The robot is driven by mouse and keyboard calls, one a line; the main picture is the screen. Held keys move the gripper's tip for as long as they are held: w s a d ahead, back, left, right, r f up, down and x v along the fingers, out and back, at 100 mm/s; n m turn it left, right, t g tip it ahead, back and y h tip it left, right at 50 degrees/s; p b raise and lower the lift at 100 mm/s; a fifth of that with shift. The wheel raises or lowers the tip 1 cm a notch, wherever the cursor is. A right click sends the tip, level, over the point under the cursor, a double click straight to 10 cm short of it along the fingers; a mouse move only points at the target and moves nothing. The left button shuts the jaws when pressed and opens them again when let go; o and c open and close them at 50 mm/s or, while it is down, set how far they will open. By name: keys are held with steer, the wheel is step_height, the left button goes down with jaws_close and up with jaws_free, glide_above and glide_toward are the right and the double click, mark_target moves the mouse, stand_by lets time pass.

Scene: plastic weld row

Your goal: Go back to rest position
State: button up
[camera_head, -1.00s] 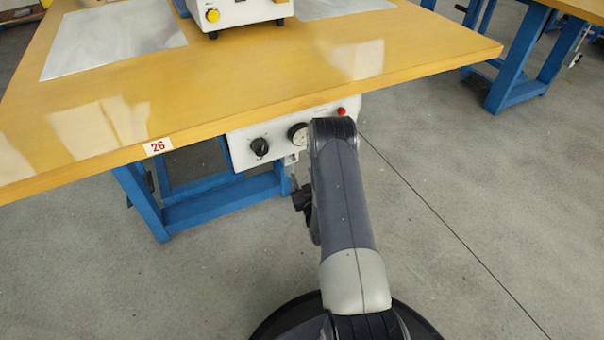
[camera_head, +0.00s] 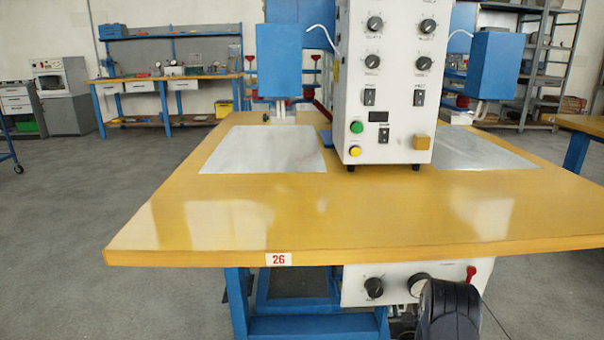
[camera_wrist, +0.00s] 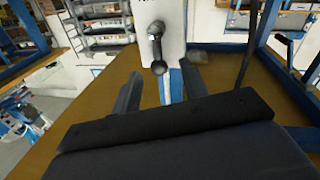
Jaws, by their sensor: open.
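My gripper (camera_wrist: 162,78) shows in the wrist view, with its two dark fingers spread apart. Nothing is between them. Past the fingers is a white panel (camera_wrist: 172,22) with a dark knob or lever (camera_wrist: 156,45); how far off it is I cannot tell. In the head view only a dark joint of my arm shows at the bottom right, in front of the control panel (camera_head: 392,284) under the table edge. My gripper is hidden in that view.
A yellow worktable (camera_head: 340,220) numbered 26 stands ahead on blue legs. It carries a white control box (camera_head: 385,95) and metal sheets (camera_head: 265,148). A workbench (camera_head: 165,82) and shelving (camera_head: 550,60) stand behind. Grey floor (camera_head: 60,240) is open at left.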

steer(key=shift+w+d+m, duration=0.4)
steer(key=shift+w+m, duration=0.15)
steer(key=shift+m, duration=0.25)
steer(key=shift+a+n, duration=0.1)
steer(key=shift+n, duration=0.2)
